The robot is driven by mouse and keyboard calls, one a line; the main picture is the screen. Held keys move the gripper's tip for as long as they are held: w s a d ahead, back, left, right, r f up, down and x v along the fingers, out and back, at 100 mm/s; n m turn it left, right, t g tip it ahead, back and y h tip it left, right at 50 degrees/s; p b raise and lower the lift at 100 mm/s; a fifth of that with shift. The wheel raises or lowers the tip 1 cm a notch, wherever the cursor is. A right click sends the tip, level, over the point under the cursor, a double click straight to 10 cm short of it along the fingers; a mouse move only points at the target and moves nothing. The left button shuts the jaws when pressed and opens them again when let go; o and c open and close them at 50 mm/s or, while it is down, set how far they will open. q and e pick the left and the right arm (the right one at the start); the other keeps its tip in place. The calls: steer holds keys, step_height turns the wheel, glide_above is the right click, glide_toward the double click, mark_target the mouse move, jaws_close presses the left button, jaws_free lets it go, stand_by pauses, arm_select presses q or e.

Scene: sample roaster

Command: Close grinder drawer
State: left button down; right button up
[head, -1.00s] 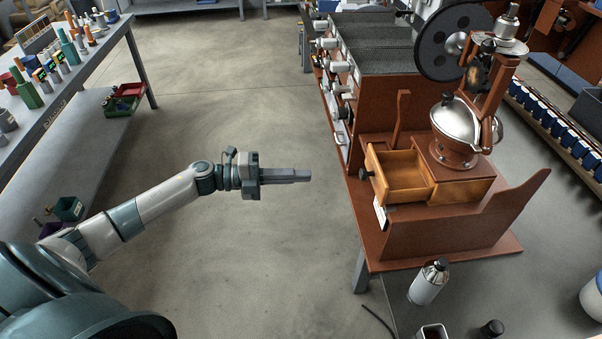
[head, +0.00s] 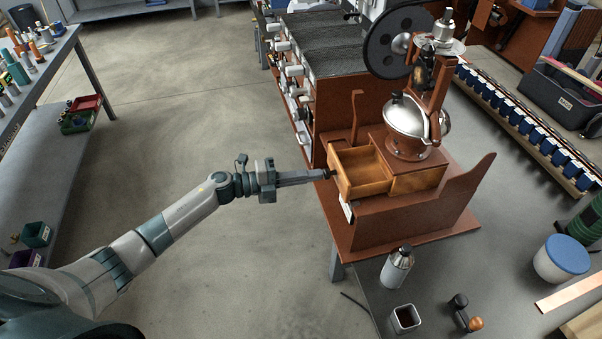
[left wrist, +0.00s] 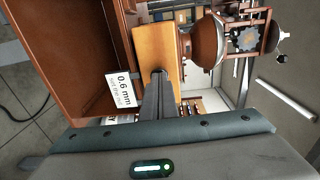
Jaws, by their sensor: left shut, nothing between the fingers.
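The grinder (head: 412,125) has a wheel, a silver domed hopper and a wooden base, and stands on a reddish-brown stand on the bench. Its wooden drawer (head: 362,172) is pulled out toward the left and looks empty. In the left wrist view the drawer front (left wrist: 156,55) is close ahead. My left gripper (head: 326,174) is shut and empty, its tips at the drawer's front knob. In the left wrist view its fingers (left wrist: 159,82) hide most of the knob; I cannot tell whether they touch. My right gripper is not in view.
A roaster unit (head: 325,60) stands behind the drawer. The floor left of the bench is open.

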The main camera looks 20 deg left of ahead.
mark_target(352, 176)
arm_select(q)
steer(key=shift+w+d, duration=0.1)
steer(key=shift+d, duration=0.05)
